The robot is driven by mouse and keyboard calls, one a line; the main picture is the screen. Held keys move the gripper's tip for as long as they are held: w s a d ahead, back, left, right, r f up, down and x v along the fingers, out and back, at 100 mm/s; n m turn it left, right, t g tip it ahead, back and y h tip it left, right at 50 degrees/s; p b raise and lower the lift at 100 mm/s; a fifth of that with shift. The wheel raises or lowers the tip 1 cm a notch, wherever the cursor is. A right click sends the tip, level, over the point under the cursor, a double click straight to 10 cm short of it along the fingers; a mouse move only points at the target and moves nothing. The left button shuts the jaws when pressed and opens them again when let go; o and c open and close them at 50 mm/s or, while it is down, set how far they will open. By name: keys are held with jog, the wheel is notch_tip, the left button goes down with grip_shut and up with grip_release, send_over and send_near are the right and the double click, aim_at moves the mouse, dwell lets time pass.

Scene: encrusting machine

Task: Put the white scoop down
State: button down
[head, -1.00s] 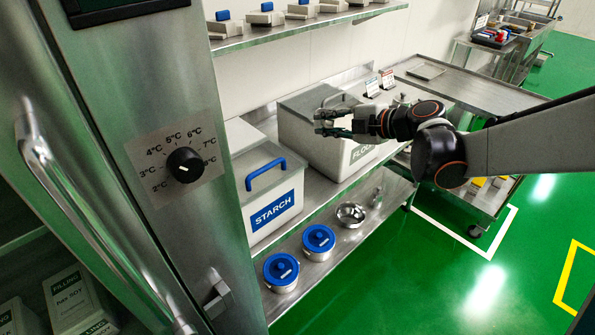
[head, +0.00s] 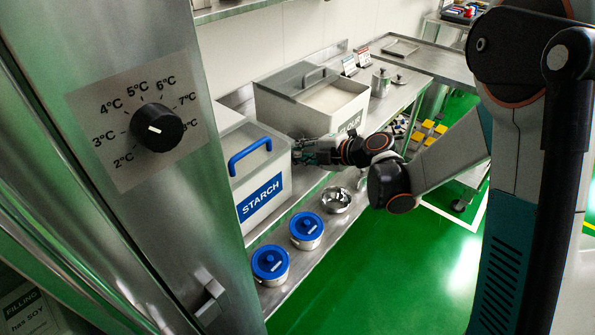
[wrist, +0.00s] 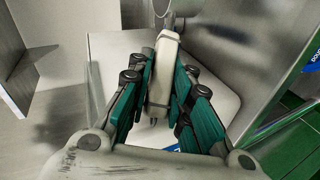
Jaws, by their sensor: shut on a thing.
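In the wrist view, my gripper (wrist: 157,95) is shut on the pale handle of the white scoop (wrist: 160,70). The handle stands nearly upright between the finger pads. A greyish part at its top runs out of the frame. In the head view, my gripper (head: 303,152) is low in the gap between the starch bin (head: 262,190) and the flour bin (head: 277,112). The scoop cannot be made out there. Whether it touches the shelf is unclear.
The flour bin's top is partly uncovered, showing pale contents. A metal pot (head: 381,82) stands beyond it. A fridge door fills the left.

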jog(key=shift+f+b, duration=0.9)
jog(key=shift+f, duration=1.85)
jog(key=shift+r, duration=0.1)
jog(key=c, duration=1.5)
grip_release()
jog(key=shift+o, duration=0.2)
